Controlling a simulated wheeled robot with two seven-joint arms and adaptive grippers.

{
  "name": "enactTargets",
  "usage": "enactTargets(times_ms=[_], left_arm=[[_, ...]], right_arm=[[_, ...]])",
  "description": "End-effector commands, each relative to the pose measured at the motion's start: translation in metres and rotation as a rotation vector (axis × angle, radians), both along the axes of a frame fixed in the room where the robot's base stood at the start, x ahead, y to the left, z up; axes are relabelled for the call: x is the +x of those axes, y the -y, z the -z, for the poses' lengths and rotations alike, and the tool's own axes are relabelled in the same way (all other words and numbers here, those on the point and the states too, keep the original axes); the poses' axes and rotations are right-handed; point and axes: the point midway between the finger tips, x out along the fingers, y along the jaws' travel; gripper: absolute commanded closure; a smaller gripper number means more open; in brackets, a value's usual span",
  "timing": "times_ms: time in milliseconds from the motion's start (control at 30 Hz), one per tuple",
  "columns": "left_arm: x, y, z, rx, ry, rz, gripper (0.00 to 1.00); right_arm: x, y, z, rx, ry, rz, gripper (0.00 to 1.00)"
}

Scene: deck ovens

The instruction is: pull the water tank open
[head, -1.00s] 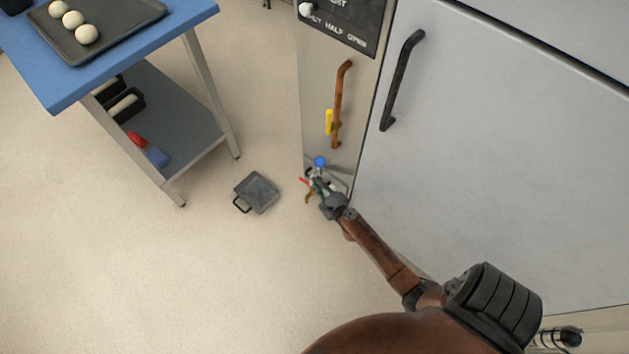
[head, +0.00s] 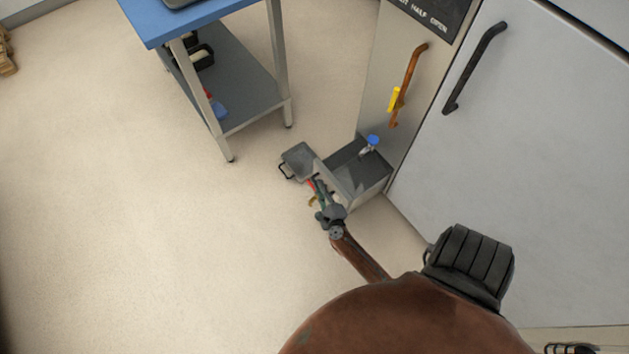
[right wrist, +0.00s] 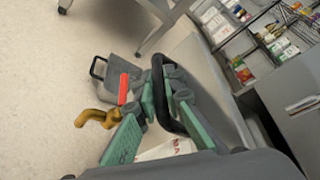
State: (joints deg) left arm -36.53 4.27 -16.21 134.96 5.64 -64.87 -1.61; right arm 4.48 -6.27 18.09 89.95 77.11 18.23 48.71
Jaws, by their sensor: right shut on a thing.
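The water tank (head: 338,183) is a grey open-topped drawer at the foot of the tall steel oven column. It stands well out from the column, and its dark inside shows. My right gripper (head: 320,188) is at its front. In the right wrist view, the green fingers of my right gripper (right wrist: 165,100) are shut on the tank's black loop handle (right wrist: 158,75). A brass tap (right wrist: 97,117) with a red lever (right wrist: 124,88) is beside the fingers. A blue knob (head: 373,140) shows at the tank's rear. My left gripper is out of view.
A grey pan (head: 299,160) with a black handle lies on the floor close to the tank's front. A blue-topped trolley (head: 205,15) stands at the upper left. A white door (head: 530,130) is at the right.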

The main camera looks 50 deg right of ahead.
Motion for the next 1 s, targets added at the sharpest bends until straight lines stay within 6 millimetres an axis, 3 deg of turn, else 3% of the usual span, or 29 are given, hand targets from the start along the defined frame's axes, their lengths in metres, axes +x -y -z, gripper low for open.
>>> enactTargets(times_ms=[467,500,600,1000], left_arm=[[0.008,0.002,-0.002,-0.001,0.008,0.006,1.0],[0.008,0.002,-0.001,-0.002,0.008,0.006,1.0],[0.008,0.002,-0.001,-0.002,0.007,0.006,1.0],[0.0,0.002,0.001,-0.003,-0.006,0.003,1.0]], right_arm=[[-0.003,0.001,-0.001,-0.001,0.003,0.014,1.0],[-0.002,0.001,-0.001,-0.002,0.002,0.014,0.88],[-0.002,0.0,-0.001,-0.001,0.002,0.014,0.83],[-0.003,0.0,0.0,-0.001,0.001,0.013,0.83]])
